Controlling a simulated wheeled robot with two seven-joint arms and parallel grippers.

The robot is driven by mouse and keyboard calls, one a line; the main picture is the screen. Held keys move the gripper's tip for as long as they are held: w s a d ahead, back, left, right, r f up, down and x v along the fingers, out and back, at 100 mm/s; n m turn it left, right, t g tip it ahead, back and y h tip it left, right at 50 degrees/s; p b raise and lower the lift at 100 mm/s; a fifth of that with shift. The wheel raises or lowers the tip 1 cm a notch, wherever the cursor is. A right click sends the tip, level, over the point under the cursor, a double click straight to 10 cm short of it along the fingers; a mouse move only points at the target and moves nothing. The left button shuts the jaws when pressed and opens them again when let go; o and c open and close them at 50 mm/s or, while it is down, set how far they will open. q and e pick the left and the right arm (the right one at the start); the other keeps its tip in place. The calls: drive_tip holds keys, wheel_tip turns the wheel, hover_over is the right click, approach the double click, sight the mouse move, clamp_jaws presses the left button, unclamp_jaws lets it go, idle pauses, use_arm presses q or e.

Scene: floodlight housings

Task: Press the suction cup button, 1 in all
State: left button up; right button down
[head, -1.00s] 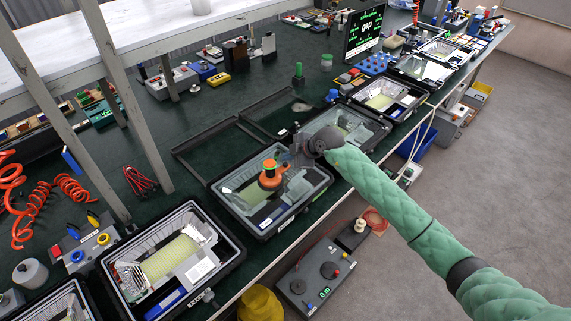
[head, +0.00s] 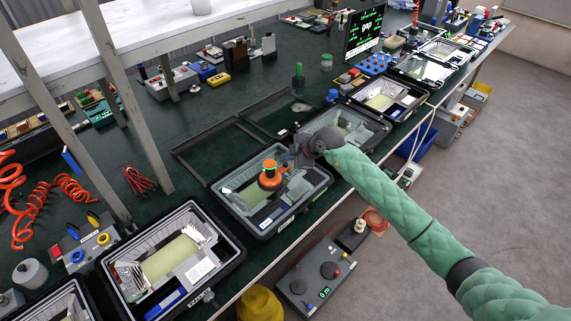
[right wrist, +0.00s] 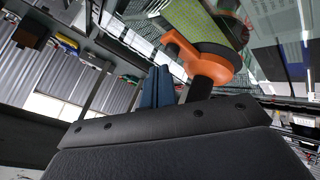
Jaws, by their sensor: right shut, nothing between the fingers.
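In the right wrist view the blue fingertips (right wrist: 157,86) are together and empty, beside the orange suction cup (right wrist: 207,62). I cannot tell whether they touch it. The suction cup's button is not clearly visible. My left gripper is not in view.
Another open housing (head: 225,274) stands at the front left, and more line the bench to the back right. A screen (head: 364,32) stands behind. A grey shelf post (head: 130,130) rises at the left. A box with knobs (head: 318,275) sits below the bench edge.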

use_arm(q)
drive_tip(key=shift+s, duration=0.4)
use_arm(e)
drive_tip(key=shift+f, duration=0.1)
drive_tip(key=shift+f, duration=0.25)
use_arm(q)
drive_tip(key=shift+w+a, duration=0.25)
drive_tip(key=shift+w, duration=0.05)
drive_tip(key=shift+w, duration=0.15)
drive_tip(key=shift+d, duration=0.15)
use_arm(e)
drive_tip(key=shift+f, duration=0.15)
